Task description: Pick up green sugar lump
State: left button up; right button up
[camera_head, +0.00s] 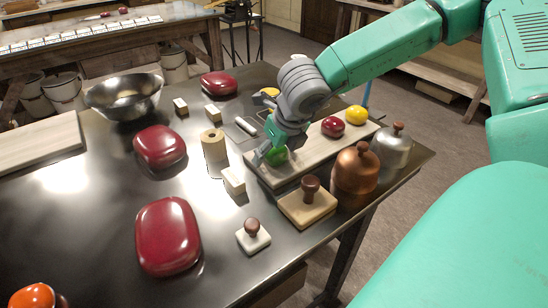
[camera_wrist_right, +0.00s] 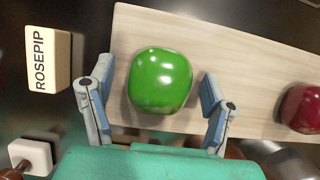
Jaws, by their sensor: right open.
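The green sugar lump (camera_wrist_right: 160,80) is a glossy, rounded green piece on a pale wooden board (camera_wrist_right: 215,35). My right gripper also shows in the right wrist view (camera_wrist_right: 158,105), open, with one finger on each side of the lump and a gap to each. My left gripper is in neither view.
A red lump (camera_head: 332,126) and a yellow one (camera_head: 356,114) sit further along the board. A copper pot (camera_head: 356,170) and a stamp (camera_head: 308,205) stand close in front. A ROSEPIP block (camera_wrist_right: 48,60) lies left of the board.

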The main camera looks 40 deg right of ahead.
jog(key=shift+d, duration=0.1)
jog(key=c, duration=1.4)
jog(key=shift+o, duration=0.2)
jog(key=shift+a+r, duration=0.1)
jog(key=shift+a, duration=0.1)
